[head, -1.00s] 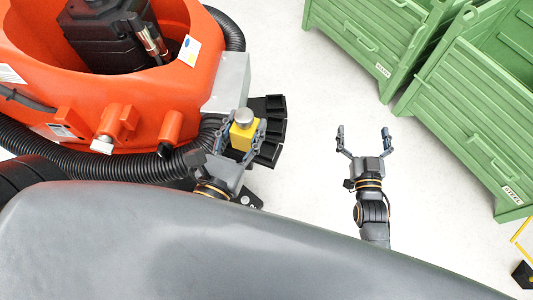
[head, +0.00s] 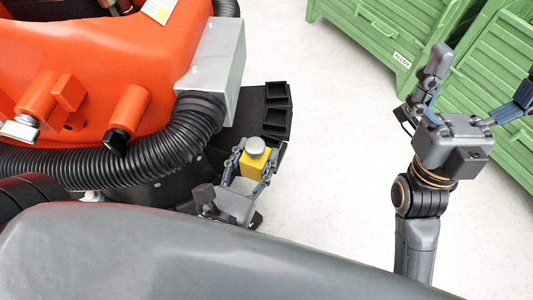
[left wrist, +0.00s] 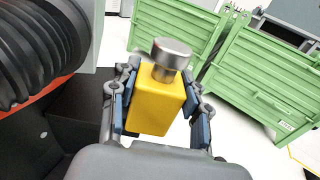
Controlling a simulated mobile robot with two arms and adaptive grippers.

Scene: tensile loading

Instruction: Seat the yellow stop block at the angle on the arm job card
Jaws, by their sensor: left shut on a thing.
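The yellow stop block (head: 255,163) has a round silver knob on top. My left gripper (head: 252,172) is shut on it, one finger on each side. In the left wrist view the yellow stop block (left wrist: 157,103) stands nearly upright between the blue finger pads, knob up. It is held beside a black part with square open pockets (head: 277,122), at the near end of that row; whether it touches is unclear. A white card (head: 160,8) with a yellow patch lies on the orange machine, cut off at the top edge; its writing is unreadable. My right gripper (head: 483,72) is open and empty.
The orange machine (head: 60,60) fills the left, with a ribbed black hose (head: 150,155) and a grey box (head: 215,58) close to the pockets. Green crates (head: 375,35), one labelled ALLOY, stand at the back right. Pale floor between is clear.

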